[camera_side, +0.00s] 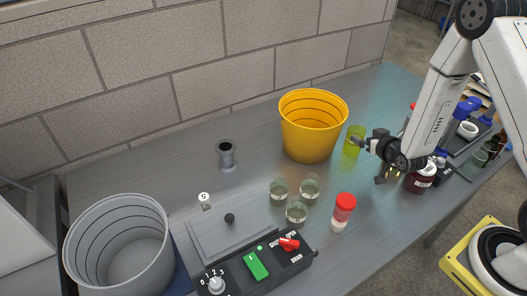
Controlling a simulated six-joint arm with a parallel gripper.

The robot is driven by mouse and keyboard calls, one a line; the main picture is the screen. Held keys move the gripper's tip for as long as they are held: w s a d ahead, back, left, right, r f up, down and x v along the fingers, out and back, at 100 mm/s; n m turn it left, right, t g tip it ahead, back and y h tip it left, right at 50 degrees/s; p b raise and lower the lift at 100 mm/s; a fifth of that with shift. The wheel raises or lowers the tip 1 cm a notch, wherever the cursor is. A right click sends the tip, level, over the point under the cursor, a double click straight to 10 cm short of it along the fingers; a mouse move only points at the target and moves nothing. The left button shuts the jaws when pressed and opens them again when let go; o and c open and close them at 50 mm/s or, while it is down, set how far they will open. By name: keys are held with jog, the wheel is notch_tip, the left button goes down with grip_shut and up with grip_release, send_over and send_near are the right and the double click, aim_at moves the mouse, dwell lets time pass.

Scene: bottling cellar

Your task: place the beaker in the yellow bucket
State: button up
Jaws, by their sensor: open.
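The yellow bucket (311,140) stands upright towards the back of the grey bench; no contents show inside it. A translucent yellow-green beaker (351,148) stands upright just right of the bucket, close to it. My gripper (367,160) is open at the right of this beaker. One finger reaches the beaker's right edge in the picture; I cannot tell whether it touches. The other finger is lower and nearer the camera. Three clear greenish glasses (296,212) stand together at the middle of the bench.
A grey bucket (118,250) stands front left. A grey metal cylinder (226,158) stands left of the yellow bucket. A control box (256,266) and a red-capped bottle (342,211) are at the front. A dark red jar (420,180) and several bottles crowd the right, below my arm.

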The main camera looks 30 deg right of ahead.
jog(key=v, duration=0.6)
jog(key=shift+s, duration=0.2)
jog(key=shift+a+r, duration=0.1)
jog(key=shift+r, duration=0.05)
dwell(0.4)
jog(key=s+a+r+n+g+y, duration=0.3)
jog(key=s+a+r+g, duration=0.5)
jog(key=a+g, duration=0.2)
jog(key=shift+s+a+g+y, duration=0.3)
jog(key=shift+s+a, duration=0.1)
jog(key=shift+a, duration=0.05)
jog(key=shift+r, duration=0.1)
dwell(0.5)
